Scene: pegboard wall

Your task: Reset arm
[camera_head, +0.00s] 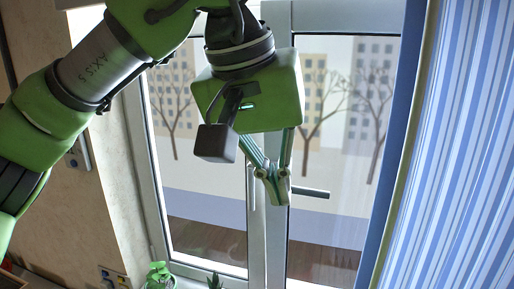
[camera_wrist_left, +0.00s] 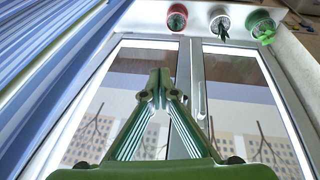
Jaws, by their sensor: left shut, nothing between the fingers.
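My left arm (camera_head: 105,65) is green and comes in from the upper left of the head view. My left gripper (camera_head: 273,195) hangs in front of the window with its fingertips pointing down. In the left wrist view, its two fingers (camera_wrist_left: 160,82) meet at the tips, and nothing shows between them. The gripper looks free of the window frame, but the exact gap is hard to tell. My right gripper is in neither view.
The window has a grey frame (camera_head: 277,240) and a dark horizontal handle (camera_head: 310,192) close to the gripper in the picture. A striped blue curtain (camera_head: 455,150) hangs at the right. Potted plants (camera_head: 159,273) stand on the sill; three pots show in the wrist view, including a red one (camera_wrist_left: 177,19).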

